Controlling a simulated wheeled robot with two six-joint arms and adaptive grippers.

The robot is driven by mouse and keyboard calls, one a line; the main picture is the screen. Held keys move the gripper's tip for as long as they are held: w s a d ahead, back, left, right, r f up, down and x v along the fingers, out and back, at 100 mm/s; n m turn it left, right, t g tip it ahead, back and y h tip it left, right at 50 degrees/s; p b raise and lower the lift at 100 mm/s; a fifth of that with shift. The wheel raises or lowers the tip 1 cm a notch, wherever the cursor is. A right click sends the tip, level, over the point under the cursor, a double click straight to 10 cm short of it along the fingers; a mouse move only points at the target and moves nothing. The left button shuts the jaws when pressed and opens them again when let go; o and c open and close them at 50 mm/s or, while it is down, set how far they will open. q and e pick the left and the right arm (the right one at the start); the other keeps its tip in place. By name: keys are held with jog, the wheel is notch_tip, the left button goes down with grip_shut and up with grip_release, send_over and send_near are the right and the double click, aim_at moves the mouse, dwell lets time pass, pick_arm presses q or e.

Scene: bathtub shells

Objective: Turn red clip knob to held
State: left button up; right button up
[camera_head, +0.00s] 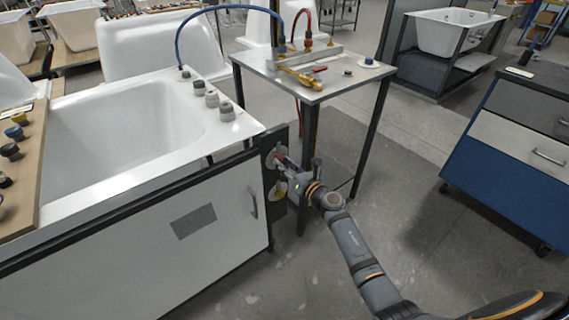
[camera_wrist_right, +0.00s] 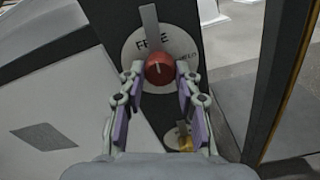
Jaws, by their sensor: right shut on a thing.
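The red clip knob (camera_wrist_right: 159,66) sits on a round pale dial plate (camera_wrist_right: 184,45) on a dark upright panel. The plate reads FREE above the knob, and a second label at its right is partly hidden. A white mark on the knob points roughly up toward FREE. A grey lever or strip (camera_wrist_right: 149,22) stands above the knob. My right gripper (camera_wrist_right: 160,82) is shut on the red knob, one finger on each side. In the head view the right gripper (camera_head: 288,168) reaches the panel (camera_head: 269,150) at the tub's right end. My left gripper is not in view.
A yellow knob (camera_wrist_right: 185,143) on its own plate is just below. A white bathtub (camera_head: 130,118) is at left. A metal table (camera_head: 335,84) with a brass tool (camera_head: 300,78) and hoses stands close behind my gripper. Floor at right is clear before a blue cabinet (camera_head: 500,180).

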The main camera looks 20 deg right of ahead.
jog(key=m+p, duration=0.2)
jog(key=m, duration=0.1)
jog(key=shift+r+m, duration=0.15)
jog(key=shift+m, duration=0.15)
jog(key=m+p, duration=0.2)
jog(key=m, duration=0.1)
jog(key=shift+m, duration=0.3)
jog(key=m+p, duration=0.1)
jog(key=m, duration=0.1)
jog(key=shift+m, duration=0.3)
jog(key=m+p, duration=0.2)
jog(key=m, duration=0.1)
jog(key=shift+m, duration=0.3)
jog(key=shift+m+p, duration=0.8)
jog(key=shift+m, duration=0.6)
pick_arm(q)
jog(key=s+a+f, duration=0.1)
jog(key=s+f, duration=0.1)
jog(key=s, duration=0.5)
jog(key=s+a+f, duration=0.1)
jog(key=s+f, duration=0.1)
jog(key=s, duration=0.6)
pick_arm(e)
jog(key=shift+f+m, duration=0.2)
jog(key=shift+m, duration=0.1)
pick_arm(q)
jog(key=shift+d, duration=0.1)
pick_arm(e)
jog(key=o, duration=1.2)
jog(key=shift+c, duration=0.2)
